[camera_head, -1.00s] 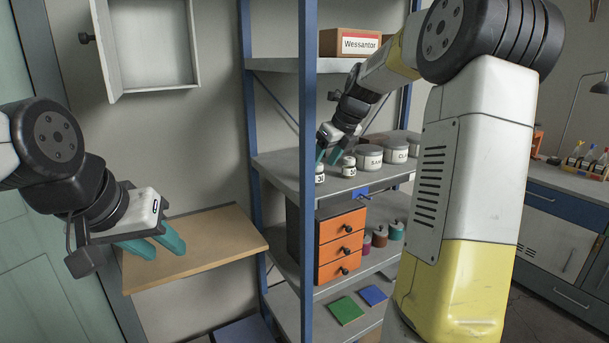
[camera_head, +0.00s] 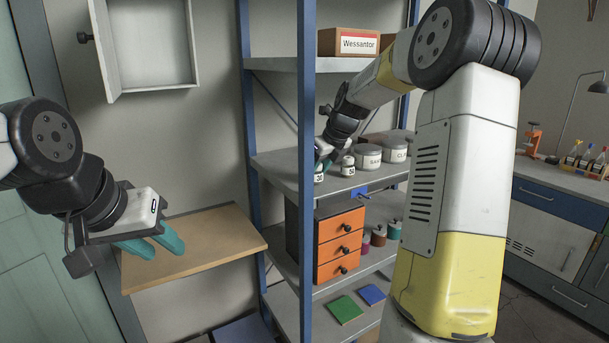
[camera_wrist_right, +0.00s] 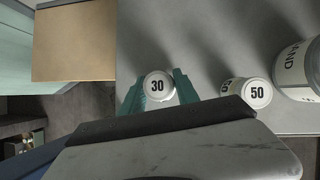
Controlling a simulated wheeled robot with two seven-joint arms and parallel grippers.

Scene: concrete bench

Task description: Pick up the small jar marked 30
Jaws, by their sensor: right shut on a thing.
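The small white jar marked 30 (camera_wrist_right: 158,86) stands between the teal fingers of my right gripper (camera_wrist_right: 159,88) in the right wrist view. The fingers are shut on its sides. In the head view the jar (camera_head: 319,175) is at the front left of the middle shelf (camera_head: 285,168), partly hidden by the right gripper (camera_head: 323,152) and the shelf post. Whether it touches the shelf I cannot tell. My left gripper (camera_head: 149,247) is held over the wooden side board (camera_head: 215,240), its teal fingers apart and empty.
A small jar marked 50 (camera_wrist_right: 257,92) stands just right of the gripper, apart from it. Larger lidded jars (camera_head: 368,157) stand further right on the same shelf. The blue shelf post (camera_head: 307,200) rises close to the right gripper. Orange drawers (camera_head: 340,245) stand below.

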